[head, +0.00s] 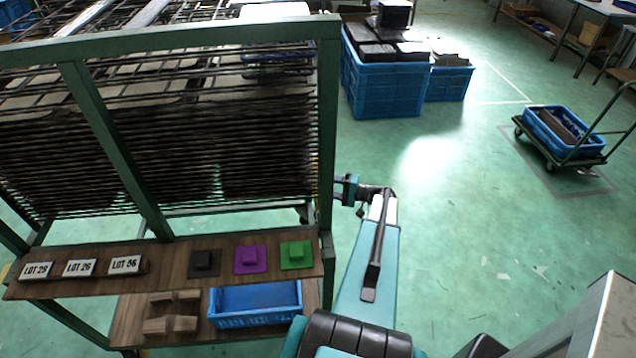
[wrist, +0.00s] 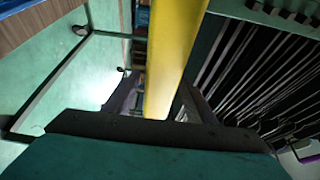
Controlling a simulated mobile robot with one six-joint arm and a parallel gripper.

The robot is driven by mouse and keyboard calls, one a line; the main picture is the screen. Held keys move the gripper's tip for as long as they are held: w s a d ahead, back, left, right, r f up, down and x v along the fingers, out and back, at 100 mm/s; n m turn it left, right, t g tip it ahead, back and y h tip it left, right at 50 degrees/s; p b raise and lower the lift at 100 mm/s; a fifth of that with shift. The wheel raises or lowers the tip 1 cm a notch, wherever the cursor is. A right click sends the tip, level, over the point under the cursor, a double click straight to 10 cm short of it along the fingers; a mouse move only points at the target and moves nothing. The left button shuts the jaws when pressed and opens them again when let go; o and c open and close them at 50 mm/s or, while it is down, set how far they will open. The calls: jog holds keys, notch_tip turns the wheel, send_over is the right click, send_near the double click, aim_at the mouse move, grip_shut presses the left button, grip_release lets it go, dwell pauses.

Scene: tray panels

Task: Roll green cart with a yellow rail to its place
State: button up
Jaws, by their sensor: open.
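The green cart is a tall frame, and its right post (head: 327,130) stands just left of my gripper (head: 348,189). It holds many stacked dark wire shelves. In the wrist view the yellow rail (wrist: 176,50) runs down from the top edge to between the jaws of my gripper (wrist: 160,100). The jaws are open, one on each side of the rail; I cannot tell whether either touches it. In the head view the rail by my gripper is hidden behind the cart's post.
A wooden shelf (head: 170,268) with lot signs and coloured blocks spans the near side; a blue bin (head: 255,320) sits below. Blue crates (head: 385,90) stand behind. A flat trolley (head: 590,160) with a blue crate stands right, within floor lines. Open green floor (head: 450,215) lies between.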

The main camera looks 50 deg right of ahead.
grip_shut()
jog(key=shift+d, duration=0.1)
dwell(0.3)
